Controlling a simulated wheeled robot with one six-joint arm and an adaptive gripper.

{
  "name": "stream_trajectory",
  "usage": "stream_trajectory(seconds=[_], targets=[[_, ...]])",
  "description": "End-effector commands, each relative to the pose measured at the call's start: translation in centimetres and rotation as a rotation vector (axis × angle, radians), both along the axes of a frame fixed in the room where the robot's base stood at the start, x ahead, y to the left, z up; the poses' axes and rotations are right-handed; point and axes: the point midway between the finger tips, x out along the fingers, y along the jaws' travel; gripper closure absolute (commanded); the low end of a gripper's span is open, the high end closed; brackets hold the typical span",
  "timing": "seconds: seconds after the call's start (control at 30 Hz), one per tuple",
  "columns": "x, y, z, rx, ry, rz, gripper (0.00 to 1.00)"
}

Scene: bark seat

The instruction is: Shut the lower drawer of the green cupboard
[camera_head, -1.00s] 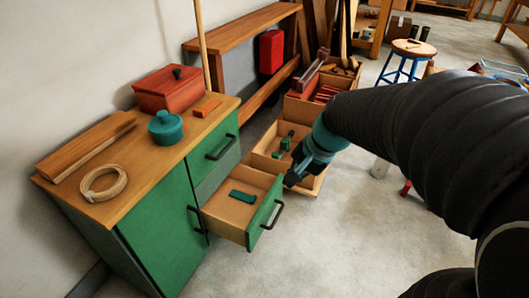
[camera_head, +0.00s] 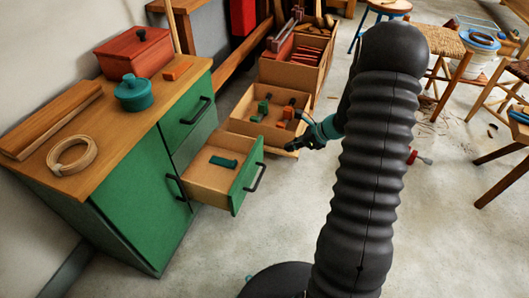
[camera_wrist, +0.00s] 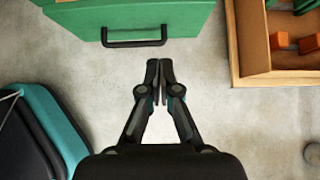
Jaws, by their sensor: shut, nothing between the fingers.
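The green cupboard (camera_head: 133,205) with a wooden top stands at the left in the head view. Its lower drawer (camera_head: 243,188) is pulled well out, with a black handle on its green front and a dark green block (camera_head: 223,162) inside. The upper drawer (camera_head: 190,115) is shut. My gripper (camera_head: 291,148) is shut and empty, to the right of the lower drawer and apart from it. In the wrist view my gripper (camera_wrist: 159,66) points toward the green drawer front (camera_wrist: 180,14), with bare floor between its fingertips and the black handle (camera_wrist: 134,42).
Open wooden crates (camera_head: 240,125) with green and orange tools stand just behind the drawer; one (camera_wrist: 247,50) is at the right in the wrist view. A red box (camera_head: 135,52) and teal pot (camera_head: 133,93) sit on the cupboard. Stools stand at the right. Floor before the drawer is clear.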

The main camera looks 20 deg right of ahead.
Motion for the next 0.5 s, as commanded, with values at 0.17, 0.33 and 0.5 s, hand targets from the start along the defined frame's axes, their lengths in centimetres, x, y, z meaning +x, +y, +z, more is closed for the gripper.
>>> stream_trajectory(seconds=[0.17, 0.33, 0.5], targets=[[0.6, 0.7, -1.3, 0.007, 0.006, -0.008, 1.0], [1.7, 2.4, -3.3, 0.007, 0.006, -0.006, 1.0], [3.1, 4.2, -5.6, 0.005, 0.005, -0.006, 1.0]])
